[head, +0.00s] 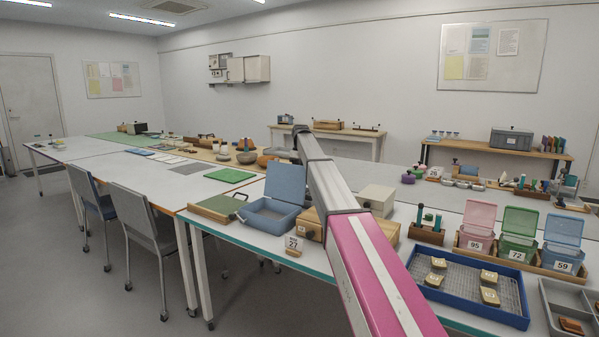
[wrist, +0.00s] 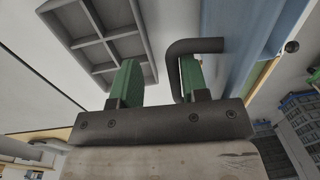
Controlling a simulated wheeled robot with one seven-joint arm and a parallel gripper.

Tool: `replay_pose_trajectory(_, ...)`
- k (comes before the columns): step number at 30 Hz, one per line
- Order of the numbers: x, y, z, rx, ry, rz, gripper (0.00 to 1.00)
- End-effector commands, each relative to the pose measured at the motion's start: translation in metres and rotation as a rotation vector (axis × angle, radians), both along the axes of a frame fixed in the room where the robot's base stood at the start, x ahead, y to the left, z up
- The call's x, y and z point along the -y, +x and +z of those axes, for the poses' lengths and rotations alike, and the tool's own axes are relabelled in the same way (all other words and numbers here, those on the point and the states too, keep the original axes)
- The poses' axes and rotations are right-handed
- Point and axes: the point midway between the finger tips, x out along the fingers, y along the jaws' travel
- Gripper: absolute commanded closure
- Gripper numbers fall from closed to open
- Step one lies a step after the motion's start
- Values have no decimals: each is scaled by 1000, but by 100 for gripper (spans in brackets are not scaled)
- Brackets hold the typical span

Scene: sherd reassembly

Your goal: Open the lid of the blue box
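The blue box (head: 258,219) stands on the near table in the head view. Its lid (head: 286,181) is raised and leans up at the back of the box. My gripper (wrist: 158,78) shows in the wrist view with its two green fingers apart. A dark bent handle (wrist: 195,46) passes between the fingers, close to the right one, with a clear gap to the left finger. I cannot tell whether it touches the right finger. A blue panel (wrist: 238,40) lies beside the handle. In the head view my gripper is hidden.
A green-topped wooden box (head: 216,208) stands left of the blue box. A tag numbered 27 (head: 293,245) is in front. A wooden box (head: 310,224) and a pale box (head: 377,199) are to the right. A blue tray (head: 470,308) holds several sherds. Two chairs stand at the left.

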Motion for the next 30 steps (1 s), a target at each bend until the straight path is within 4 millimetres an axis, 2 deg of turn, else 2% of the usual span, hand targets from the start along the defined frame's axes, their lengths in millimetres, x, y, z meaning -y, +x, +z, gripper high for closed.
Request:
replay_pose_trajectory(5, 0, 1, 3, 2, 0, -1, 63)
replay_pose_trajectory(11, 1, 3, 19, 2, 0, -1, 63)
replay_pose_trajectory(24, 5, 7, 95, 1, 0, -1, 63)
replay_pose_trajectory(30, 5, 6, 108, 1, -1, 0, 63)
